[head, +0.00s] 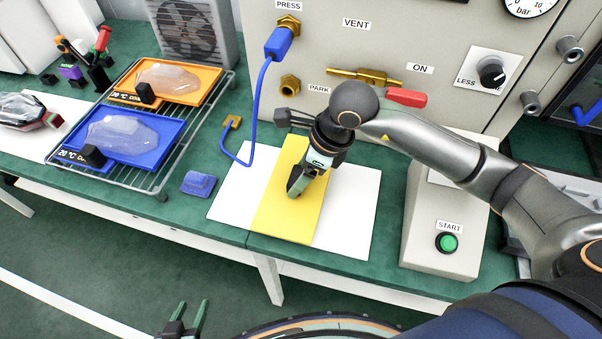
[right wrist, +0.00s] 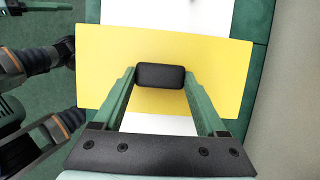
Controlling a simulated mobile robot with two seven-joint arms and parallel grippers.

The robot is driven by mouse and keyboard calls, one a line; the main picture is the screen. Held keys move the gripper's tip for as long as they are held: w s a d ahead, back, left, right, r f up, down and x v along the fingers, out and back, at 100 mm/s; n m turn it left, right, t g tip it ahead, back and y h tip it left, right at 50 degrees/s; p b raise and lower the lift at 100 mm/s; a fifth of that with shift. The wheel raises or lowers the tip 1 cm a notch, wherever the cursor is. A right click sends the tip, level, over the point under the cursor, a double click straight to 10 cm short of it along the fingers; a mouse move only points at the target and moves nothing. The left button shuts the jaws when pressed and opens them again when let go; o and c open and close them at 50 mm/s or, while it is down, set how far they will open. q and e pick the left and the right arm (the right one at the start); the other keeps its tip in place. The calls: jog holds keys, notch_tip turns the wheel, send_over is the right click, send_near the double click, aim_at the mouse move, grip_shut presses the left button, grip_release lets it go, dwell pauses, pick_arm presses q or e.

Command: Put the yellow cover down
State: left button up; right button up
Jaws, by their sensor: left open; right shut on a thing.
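The yellow cover (head: 283,208) is a flat panel over a white board (head: 348,215) on the green bench; I cannot tell whether it touches the board. It also shows in the right wrist view (right wrist: 222,68), wider than the white strip beneath it. My right gripper (head: 295,188) is above the cover. Its fingers are shut on the cover's black handle (right wrist: 160,76), which my gripper hides in the head view. My left gripper (head: 190,310) is open and empty, low in front of the bench.
A blue cap (head: 199,184) lies left of the white board. A blue hose (head: 260,95) hangs from the PRESS port down to the bench. A rack with an orange tray (head: 205,76) and a blue tray (head: 165,152) stands further left. A START button box (head: 420,235) stands right.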

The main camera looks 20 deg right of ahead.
jog(key=shift+f, duration=0.5)
jog(key=shift+f, duration=0.2)
jog(key=o, duration=1.5)
jog(key=shift+d+r, duration=0.1)
jog(key=shift+r, duration=0.5)
jog(key=v, duration=1.1)
jog(key=shift+r, duration=0.1)
